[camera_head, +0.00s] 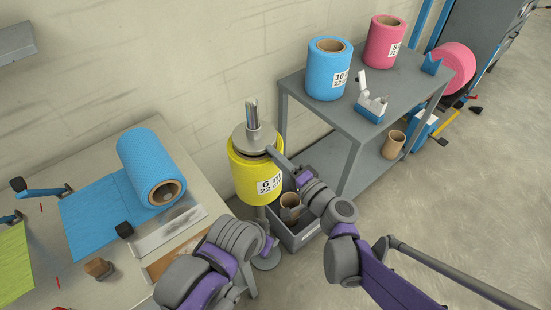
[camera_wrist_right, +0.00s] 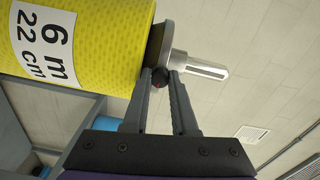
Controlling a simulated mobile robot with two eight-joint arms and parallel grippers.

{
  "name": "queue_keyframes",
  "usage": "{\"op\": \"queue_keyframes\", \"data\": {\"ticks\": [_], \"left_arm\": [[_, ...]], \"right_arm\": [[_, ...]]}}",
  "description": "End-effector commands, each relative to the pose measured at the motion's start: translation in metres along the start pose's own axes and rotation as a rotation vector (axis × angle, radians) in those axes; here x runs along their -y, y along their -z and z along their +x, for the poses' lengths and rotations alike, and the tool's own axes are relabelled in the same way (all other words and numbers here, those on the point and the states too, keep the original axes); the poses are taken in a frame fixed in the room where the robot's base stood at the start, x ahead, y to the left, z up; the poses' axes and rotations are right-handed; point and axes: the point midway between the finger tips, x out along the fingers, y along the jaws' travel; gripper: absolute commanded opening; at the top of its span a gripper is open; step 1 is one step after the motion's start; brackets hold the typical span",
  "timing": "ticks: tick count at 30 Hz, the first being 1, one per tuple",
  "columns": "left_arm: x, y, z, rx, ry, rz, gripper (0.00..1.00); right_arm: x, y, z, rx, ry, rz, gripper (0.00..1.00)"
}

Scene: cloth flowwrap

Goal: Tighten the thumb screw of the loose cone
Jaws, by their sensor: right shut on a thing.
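The yellow roll (camera_head: 250,180), labelled 6 m 22 cm, stands upright on a spindle (camera_head: 253,113). A grey cone (camera_head: 252,140) with a wide disc sits on its top end. In the right wrist view, the cone (camera_wrist_right: 166,42) lies against the end of the yellow roll (camera_wrist_right: 95,30), with the bright spindle (camera_wrist_right: 205,68) sticking out. My right gripper (camera_head: 271,151) is at the cone's side. In the wrist view, its fingers (camera_wrist_right: 162,80) are shut on a small dark red and black thumb screw (camera_wrist_right: 160,78). I cannot make out my left gripper.
A grey crate (camera_head: 308,232) with cardboard cores stands below the roll. A grey shelf table (camera_head: 405,85) at the right carries a blue roll (camera_head: 327,72) and a pink roll (camera_head: 383,45). A worktable (camera_head: 90,185) at the left holds blue wrap (camera_head: 95,222) and its roll.

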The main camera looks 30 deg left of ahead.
Motion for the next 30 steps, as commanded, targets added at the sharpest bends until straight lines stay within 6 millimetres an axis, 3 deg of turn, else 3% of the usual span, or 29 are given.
{"op": "queue_keyframes", "data": {"ticks": [18, 30], "left_arm": [[0.0, -0.015, 0.021, 0.009, 0.0, 0.0, 0.43], [0.0, -0.018, 0.027, 0.011, 0.0, 0.0, 0.43]], "right_arm": [[-0.001, -0.001, 0.0, 0.0, 0.0, 0.562, 0.0], [-0.001, -0.001, 0.0, 0.0, 0.0, 0.771, 0.0]]}}
